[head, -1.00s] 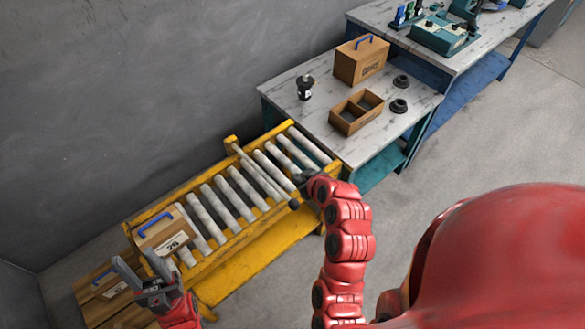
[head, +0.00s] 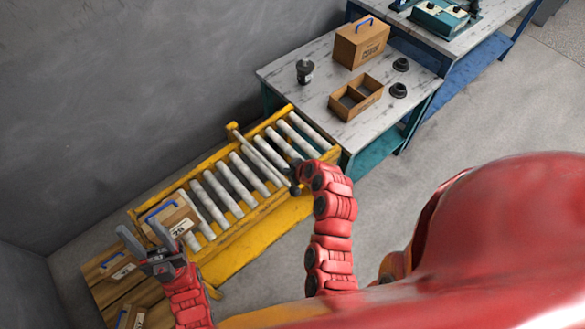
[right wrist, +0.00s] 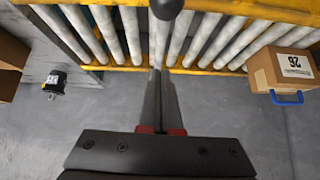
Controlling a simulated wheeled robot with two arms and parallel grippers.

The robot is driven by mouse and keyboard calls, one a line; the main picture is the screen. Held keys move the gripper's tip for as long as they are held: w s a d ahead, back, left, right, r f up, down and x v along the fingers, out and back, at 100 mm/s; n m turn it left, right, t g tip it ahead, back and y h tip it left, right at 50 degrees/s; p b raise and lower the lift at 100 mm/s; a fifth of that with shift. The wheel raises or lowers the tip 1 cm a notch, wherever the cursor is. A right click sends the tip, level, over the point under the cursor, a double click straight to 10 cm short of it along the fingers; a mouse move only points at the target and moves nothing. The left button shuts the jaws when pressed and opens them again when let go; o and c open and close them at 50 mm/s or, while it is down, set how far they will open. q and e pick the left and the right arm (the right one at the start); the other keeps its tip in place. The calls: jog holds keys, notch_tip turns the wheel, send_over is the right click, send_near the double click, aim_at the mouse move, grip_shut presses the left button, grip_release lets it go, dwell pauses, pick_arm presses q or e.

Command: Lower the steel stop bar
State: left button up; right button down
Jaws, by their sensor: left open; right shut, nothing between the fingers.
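The steel stop bar (head: 260,157) is a thin grey bar running across the roller conveyor, above the white rollers. A dark round knob (head: 295,190) is at its near end, by the near yellow rail; the knob also shows at the top of the right wrist view (right wrist: 167,7). My right gripper (head: 294,172) is shut and empty beside the bar's near end, close to the knob. Whether it touches the bar, I cannot tell. In the right wrist view its fingers (right wrist: 160,75) point toward the rollers. My left gripper (head: 140,231) is open and empty near the labelled box.
The yellow conveyor (head: 232,240) holds a cardboard box (head: 172,217) with a blue handle at its left end. More boxes (head: 110,265) stand lower left. A marble-topped table (head: 320,120) at the conveyor's far end bears a divided wooden tray (head: 357,97), a box and dark parts.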

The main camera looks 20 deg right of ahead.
aim_at(282, 178)
jog(key=f+p, duration=0.1)
jog(key=f, duration=0.2)
jog(key=shift+w, duration=0.2)
jog(key=shift+f+p, duration=0.5)
jog(key=shift+f, duration=0.45)
